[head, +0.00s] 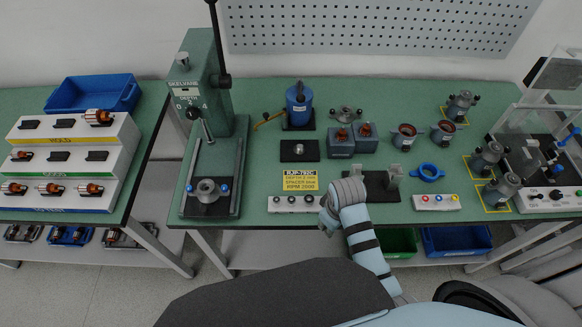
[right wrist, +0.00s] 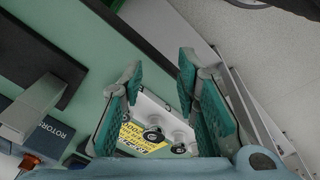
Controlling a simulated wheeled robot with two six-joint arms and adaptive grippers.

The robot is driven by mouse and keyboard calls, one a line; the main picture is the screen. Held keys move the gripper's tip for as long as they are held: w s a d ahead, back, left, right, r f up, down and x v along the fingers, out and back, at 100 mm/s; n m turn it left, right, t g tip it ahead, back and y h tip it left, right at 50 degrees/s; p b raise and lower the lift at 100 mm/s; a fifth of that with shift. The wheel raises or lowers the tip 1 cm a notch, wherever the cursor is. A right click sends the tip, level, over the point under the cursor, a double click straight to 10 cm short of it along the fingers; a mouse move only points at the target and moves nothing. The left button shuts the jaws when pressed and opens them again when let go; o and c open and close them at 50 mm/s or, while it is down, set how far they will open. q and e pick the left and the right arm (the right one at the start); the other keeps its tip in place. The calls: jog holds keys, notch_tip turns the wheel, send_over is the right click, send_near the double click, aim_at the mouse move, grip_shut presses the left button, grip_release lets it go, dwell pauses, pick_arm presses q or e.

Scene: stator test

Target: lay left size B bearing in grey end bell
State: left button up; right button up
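A white block (head: 285,204) near the table's front edge holds small dark round bearings (head: 293,199) in a row; I cannot tell their sizes. My right gripper (head: 328,217) is at the block's right end, over the front edge. In the right wrist view the right gripper (right wrist: 160,65) is open, and the white block (right wrist: 150,106) with bearings (right wrist: 153,135) shows between and beyond its fingers. Nothing is held in it. A grey flanged part (head: 207,188), which looks like the grey end bell, sits on the press base at left. My left gripper is not in view.
A green press (head: 208,90) stands over the grey part. A yellow label (head: 299,180) lies behind the block. A dark stand with grey uprights (head: 394,178) is right of my right gripper.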

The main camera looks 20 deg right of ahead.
notch_tip(320, 180, up, 5)
jog(key=w+a+n, duration=0.1)
jog(key=w+a, duration=0.1)
jog(key=w, duration=0.1)
notch_tip(320, 180, up, 6)
jog(key=n+g, duration=0.2)
jog(key=n, duration=0.3)
send_over(291, 200)
jog(key=shift+n, duration=0.3)
notch_tip(291, 200, down, 5)
jog(key=shift+r, duration=0.1)
jog(key=shift+d+f, duration=0.1)
jog(key=shift+f, duration=0.3)
jog(key=shift+f, duration=0.1)
jog(key=shift+f, duration=2.15)
jog(key=shift+c, duration=0.4)
jog(key=c, duration=0.4)
